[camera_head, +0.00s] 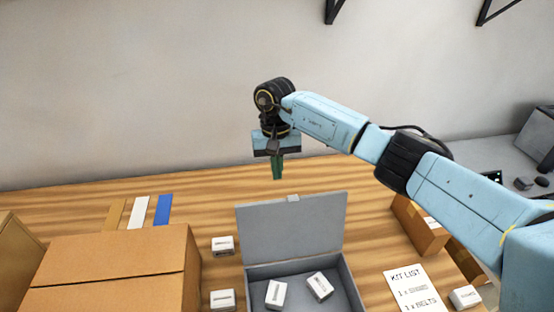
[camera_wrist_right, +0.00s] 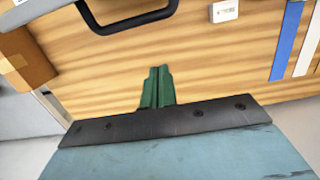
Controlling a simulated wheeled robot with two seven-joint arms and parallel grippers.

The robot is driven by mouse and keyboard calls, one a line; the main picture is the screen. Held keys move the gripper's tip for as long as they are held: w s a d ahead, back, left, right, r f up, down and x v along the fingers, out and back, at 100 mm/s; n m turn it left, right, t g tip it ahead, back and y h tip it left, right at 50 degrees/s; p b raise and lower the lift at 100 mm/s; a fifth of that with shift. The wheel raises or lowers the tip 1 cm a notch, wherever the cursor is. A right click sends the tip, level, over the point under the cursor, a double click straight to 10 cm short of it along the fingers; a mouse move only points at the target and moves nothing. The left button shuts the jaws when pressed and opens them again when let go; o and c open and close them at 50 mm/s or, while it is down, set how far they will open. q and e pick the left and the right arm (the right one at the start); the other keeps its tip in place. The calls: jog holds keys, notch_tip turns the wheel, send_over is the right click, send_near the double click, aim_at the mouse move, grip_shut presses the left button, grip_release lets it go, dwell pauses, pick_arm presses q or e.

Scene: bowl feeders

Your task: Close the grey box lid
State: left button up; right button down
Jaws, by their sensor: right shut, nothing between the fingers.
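The grey box (camera_head: 350,284) stands on the wooden table, open. Its grey lid (camera_head: 292,229) stands up at the box's back edge, leaning slightly back, with a small tab on its top edge. My right gripper (camera_head: 278,175) is above and behind the lid, apart from it, with green fingers pointing down. In the right wrist view the fingers (camera_wrist_right: 157,88) are together and empty over bare table. My left gripper is not in view.
Two small white boxes (camera_head: 276,293) (camera_head: 320,286) lie inside the grey box. More white boxes (camera_head: 222,246) stand beside it. A cardboard box (camera_head: 110,265) is at left and another (camera_head: 420,226) at right. A kit list (camera_head: 409,290) lies at front right. The table behind the lid is bare.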

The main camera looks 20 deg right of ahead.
jog(key=s+f+p, duration=0.1)
jog(key=s, duration=0.1)
jog(key=s+a+f+p, duration=0.1)
jog(key=s+f+p, duration=0.1)
dwell(0.3)
dwell(0.4)
